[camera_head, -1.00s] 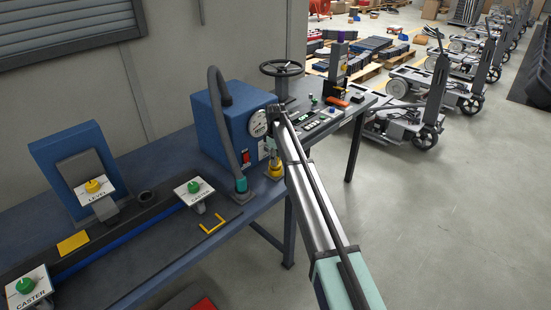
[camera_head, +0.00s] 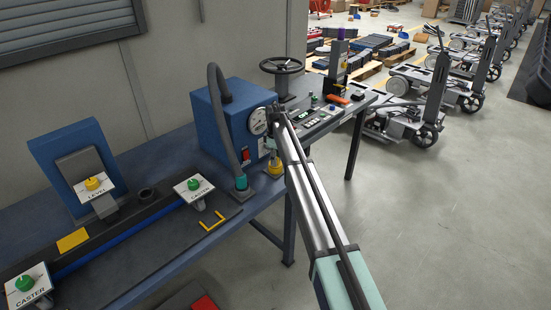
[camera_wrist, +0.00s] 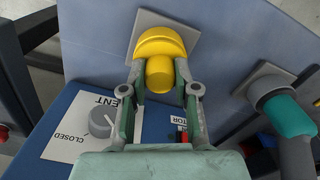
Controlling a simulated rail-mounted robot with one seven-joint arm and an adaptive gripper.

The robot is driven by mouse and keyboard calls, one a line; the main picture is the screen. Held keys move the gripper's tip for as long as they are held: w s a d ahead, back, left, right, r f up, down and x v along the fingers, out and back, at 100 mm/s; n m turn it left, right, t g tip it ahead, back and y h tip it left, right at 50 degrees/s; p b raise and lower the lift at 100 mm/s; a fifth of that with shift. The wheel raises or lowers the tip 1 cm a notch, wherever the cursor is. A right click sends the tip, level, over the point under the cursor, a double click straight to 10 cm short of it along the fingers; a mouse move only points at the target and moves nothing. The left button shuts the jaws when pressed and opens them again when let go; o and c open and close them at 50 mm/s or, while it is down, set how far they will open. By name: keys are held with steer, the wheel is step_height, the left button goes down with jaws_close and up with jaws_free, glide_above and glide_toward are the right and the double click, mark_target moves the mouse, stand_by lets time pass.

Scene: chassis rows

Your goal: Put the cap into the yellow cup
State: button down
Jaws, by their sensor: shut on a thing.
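My gripper (camera_wrist: 160,93) is shut on a yellow cylindrical piece (camera_wrist: 160,75), which I take to be the cap. A wider, rounded yellow cup (camera_wrist: 157,42) is directly beyond it, on a grey square plate on the blue bench. Cap and cup overlap in the wrist view, so I cannot tell whether the cap is inside the cup or just above it. In the head view the yellow cup (camera_head: 275,170) stands at the bench's front edge, right of the hose end, below my gripper. My arm hides part of this area, and the cap is not clear there.
A grey hose with a teal end (camera_wrist: 287,117) stands on its own plate close to the cup. A blue box with a gauge (camera_head: 257,121) is just behind. A labelled panel with a grey knob (camera_wrist: 101,123) is close to my fingers. Open floor (camera_head: 430,230) lies right.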

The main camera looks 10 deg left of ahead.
steer(key=shift+f, duration=0.3)
steer(key=c, duration=0.8)
jaws_free()
step_height(320, 180, up, 12)
